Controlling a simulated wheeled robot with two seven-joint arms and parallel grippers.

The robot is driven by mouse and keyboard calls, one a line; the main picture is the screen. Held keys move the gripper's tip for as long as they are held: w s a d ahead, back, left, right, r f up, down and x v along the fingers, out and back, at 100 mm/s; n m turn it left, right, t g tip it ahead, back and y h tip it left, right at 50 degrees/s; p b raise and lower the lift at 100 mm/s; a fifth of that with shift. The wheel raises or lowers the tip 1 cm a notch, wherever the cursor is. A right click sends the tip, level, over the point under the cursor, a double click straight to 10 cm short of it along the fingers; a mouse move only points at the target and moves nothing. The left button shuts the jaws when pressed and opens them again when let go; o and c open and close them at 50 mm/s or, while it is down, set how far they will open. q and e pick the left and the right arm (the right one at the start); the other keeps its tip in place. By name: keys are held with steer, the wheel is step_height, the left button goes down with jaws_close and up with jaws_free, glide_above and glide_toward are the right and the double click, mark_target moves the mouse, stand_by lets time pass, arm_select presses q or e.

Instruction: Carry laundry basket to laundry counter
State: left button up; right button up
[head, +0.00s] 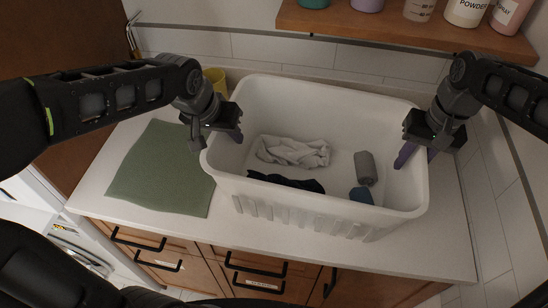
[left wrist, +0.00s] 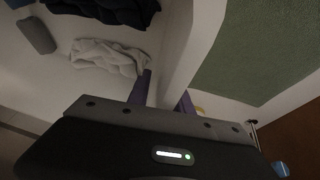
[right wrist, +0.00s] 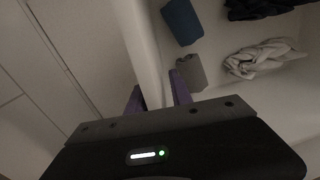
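The white laundry basket (head: 316,203) stands upright on the white counter (head: 390,258). It holds a white cloth (head: 293,152), a dark cloth (head: 285,182), a grey roll (head: 366,168) and a blue piece (head: 361,195). My left gripper (head: 219,137) is at the basket's left wall, one purple finger inside and one outside. My right gripper (head: 416,154) straddles the right wall the same way. Both look open, with room between the fingers and the wall. In the wrist views the basket rim runs between the left fingers (left wrist: 163,97) and the right fingers (right wrist: 156,94).
A green mat (head: 163,170) lies left of the basket, with a yellow cup (head: 216,80) behind it. A wooden shelf (head: 390,27) with several bottles hangs above the back. Drawers with black handles (head: 255,270) are below the counter. A tiled wall stands close at right.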

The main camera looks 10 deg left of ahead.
arm_select(q)
steer(key=v, duration=1.2)
arm_select(e)
steer(key=shift+r, duration=0.1)
step_height(320, 180, up, 7)
steer(key=shift+d+r, duration=0.15)
steer(key=shift+d, duration=0.3)
stand_by(0.3)
